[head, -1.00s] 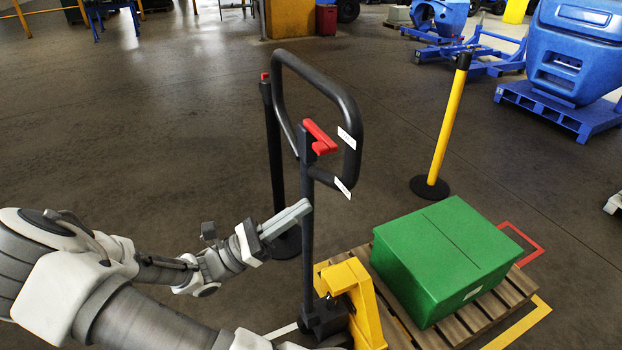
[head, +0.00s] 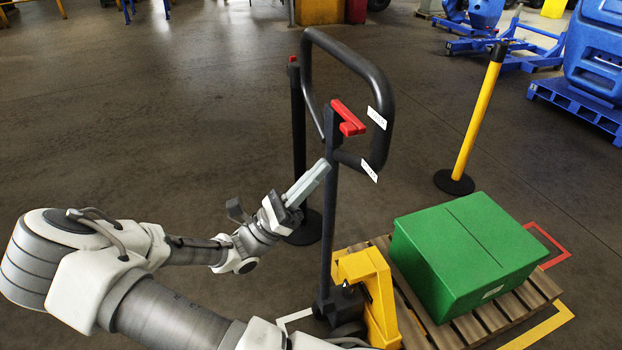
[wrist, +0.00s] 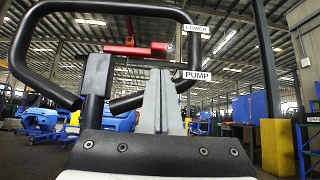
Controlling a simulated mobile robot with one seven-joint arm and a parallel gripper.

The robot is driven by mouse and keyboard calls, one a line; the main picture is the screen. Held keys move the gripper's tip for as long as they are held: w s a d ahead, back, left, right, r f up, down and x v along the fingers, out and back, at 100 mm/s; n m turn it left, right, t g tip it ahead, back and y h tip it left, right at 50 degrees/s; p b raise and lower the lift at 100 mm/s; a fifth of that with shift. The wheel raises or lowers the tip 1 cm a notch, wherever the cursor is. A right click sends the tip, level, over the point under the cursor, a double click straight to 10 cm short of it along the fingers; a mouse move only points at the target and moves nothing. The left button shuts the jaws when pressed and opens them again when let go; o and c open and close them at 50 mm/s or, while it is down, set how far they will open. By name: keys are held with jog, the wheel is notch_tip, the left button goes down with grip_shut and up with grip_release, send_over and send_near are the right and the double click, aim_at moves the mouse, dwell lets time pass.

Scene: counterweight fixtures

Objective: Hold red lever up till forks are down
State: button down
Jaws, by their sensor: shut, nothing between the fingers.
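The red lever (head: 348,117) sits at the top of the pallet jack's dark handle post, inside the black loop handle (head: 379,90). It also shows in the wrist view (wrist: 140,50), beyond and above my fingertips. My gripper (head: 326,166) is shut and empty, its fingers pointing up and right just below and left of the lever, apart from it. In the wrist view the closed fingers (wrist: 158,90) point toward the lever. The yellow pallet jack (head: 367,285) stands at the pallet (head: 470,325) bearing a green box (head: 465,250). The forks are hidden under the pallet.
A black post (head: 299,130) stands behind the handle, and a yellow post (head: 478,120) stands behind the green box. White labels reading LOWER (wrist: 196,29) and PUMP (wrist: 196,76) are on the handle. Blue equipment is at the back right. The floor at left is open.

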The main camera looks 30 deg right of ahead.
aim_at(342, 117)
jog(key=x, duration=0.6)
jog(key=shift+t, duration=0.3)
